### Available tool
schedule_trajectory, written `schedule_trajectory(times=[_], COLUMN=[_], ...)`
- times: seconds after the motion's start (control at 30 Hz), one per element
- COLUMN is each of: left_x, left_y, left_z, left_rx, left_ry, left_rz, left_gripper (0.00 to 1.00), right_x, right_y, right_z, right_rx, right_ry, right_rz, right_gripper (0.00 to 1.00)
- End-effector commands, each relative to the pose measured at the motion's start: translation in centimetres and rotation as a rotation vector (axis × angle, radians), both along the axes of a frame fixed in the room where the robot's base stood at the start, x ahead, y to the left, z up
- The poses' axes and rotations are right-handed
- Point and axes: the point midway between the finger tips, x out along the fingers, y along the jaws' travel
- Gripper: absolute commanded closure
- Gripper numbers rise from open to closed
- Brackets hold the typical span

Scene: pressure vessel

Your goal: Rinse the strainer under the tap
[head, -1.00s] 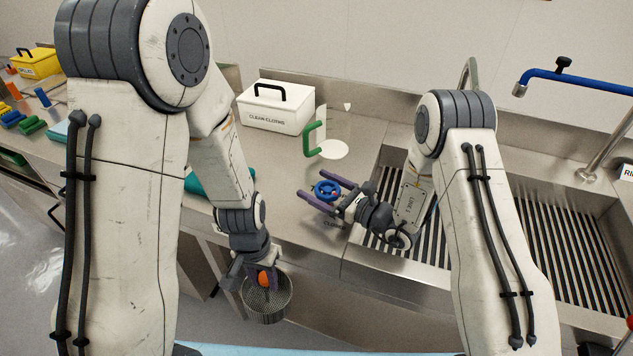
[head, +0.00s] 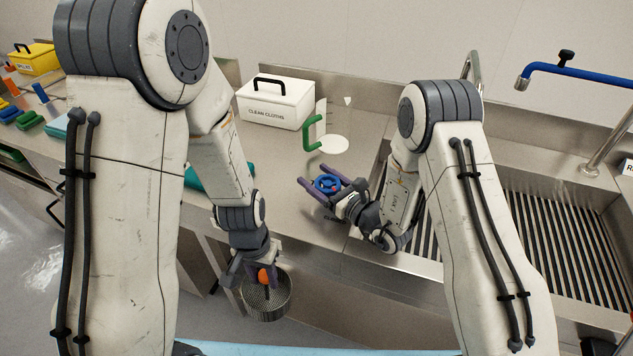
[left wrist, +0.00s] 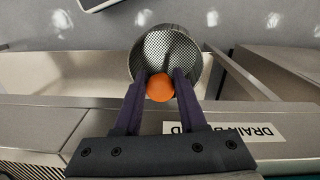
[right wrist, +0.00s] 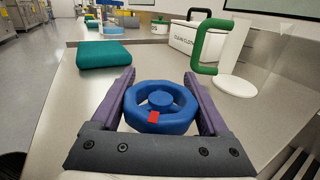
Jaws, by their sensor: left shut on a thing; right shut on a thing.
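The strainer (head: 267,303), a dark mesh basket with an orange knob (head: 264,274), hangs in front of the counter's front edge. My left gripper (head: 262,280) is shut on the orange knob. The left wrist view shows the knob (left wrist: 160,87) between the fingers and the mesh basket (left wrist: 165,50) beyond. My right gripper (head: 318,186) is shut on a blue handwheel (right wrist: 160,105) with a red mark, above the counter. The tap's blue pipe (head: 580,80) with its nozzle (head: 522,83) stands over the sink at the right, away from the strainer. No water shows.
The steel sink (head: 545,270) has a dark slatted floor, partly hidden by my right arm. A white clean-cloths box (head: 275,107), a green handle (head: 309,133) and a white disc (head: 333,144) stand on the counter. A teal cloth (right wrist: 103,54) lies to the left. A yellow box (head: 35,60) is far left.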

Motion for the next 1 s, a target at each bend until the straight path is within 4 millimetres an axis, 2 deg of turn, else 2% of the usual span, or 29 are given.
schedule_trajectory(times=[0.03, 0.17, 0.57, 0.6, 0.63, 1.0], left_x=[0.0, 0.0, 0.0, 0.0, 0.0, 0.0], left_y=[0.0, 0.0, 0.0, 0.0, 0.0, 0.0], left_z=[-0.6, -1.1, -1.1, -1.1, -1.1, -1.4], left_rx=[0.0, 0.0, 0.0, 0.0, 0.0, 0.0], left_ry=[-0.001, -0.001, -0.001, -0.001, -0.001, 0.0], left_rz=[0.0, 0.0, 0.0, 0.0, 0.0, 0.0], left_gripper=[1.0, 1.0, 1.0, 1.0, 1.0, 1.0], right_x=[-0.1, 0.1, 0.2, 0.2, 0.2, -0.4], right_y=[0.1, -0.1, -0.3, -0.3, -0.3, -0.9], right_z=[-0.2, -0.1, 0.0, 0.0, 0.0, -0.1], right_rx=[0.002, 0.002, 0.001, 0.001, 0.001, -0.001], right_ry=[0.001, 0.001, 0.001, 0.001, 0.001, 0.001], right_rz=[-0.029, -0.097, -0.129, -0.129, -0.129, -0.129], right_gripper=[0.77, 0.77, 0.77, 0.1, 0.0, 0.0])
